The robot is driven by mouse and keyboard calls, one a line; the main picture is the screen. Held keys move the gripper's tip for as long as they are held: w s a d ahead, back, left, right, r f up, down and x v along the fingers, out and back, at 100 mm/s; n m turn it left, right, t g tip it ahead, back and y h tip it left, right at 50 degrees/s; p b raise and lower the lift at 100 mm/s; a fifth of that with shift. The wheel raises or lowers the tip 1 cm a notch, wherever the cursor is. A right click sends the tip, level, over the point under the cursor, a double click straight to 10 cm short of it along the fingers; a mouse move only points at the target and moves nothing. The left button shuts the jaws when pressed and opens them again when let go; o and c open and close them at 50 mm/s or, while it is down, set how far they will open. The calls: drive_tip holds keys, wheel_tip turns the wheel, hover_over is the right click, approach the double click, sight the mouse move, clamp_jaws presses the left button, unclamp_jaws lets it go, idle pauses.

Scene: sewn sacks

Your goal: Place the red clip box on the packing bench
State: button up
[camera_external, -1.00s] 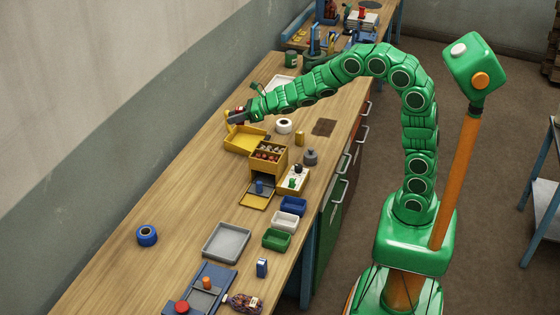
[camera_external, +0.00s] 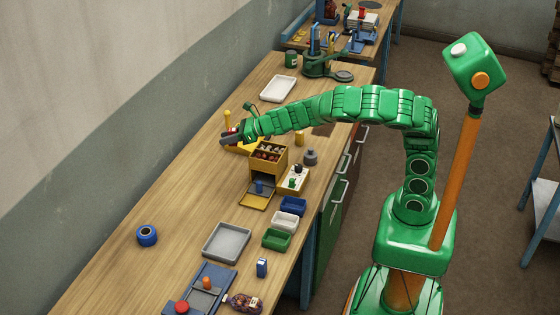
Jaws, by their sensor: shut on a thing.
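My gripper (camera_external: 228,138) is over the back-left part of the long wooden bench (camera_external: 190,185), its dark jaws pointing left. A small patch of red, the red clip box (camera_external: 234,130), shows at the jaws. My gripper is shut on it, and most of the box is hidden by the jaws. The view does not show clearly how high the box is above the bench. Nothing in view marks which bench is the packing bench; a second bench (camera_external: 335,42) stands at the far end.
A yellow tray (camera_external: 262,139) lies partly hidden under my gripper. A yellow box of small items (camera_external: 268,154) stands close on the right. A white tray (camera_external: 278,88) lies farther back. A blue roll (camera_external: 147,236) and grey tray (camera_external: 227,240) are nearer. The bench's left middle is clear.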

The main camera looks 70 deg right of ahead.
drive_tip(key=shift+s+a+f, duration=0.95)
drive_tip(key=shift+a, duration=2.85)
wheel_tip(320, 180, up, 7)
drive_tip(key=m+h, duration=0.3)
drive_tip(key=h, duration=0.1)
hover_over(251, 287)
drive_tip(key=shift+t, duration=0.4)
wheel_tip(251, 287, down, 26)
drive_tip(key=shift+w+d+r, duration=0.1)
drive_tip(key=shift+r, duration=0.05)
drive_tip(key=o, duration=0.7)
drive_tip(key=shift+o, duration=0.2)
drive_tip(key=v, duration=1.2)
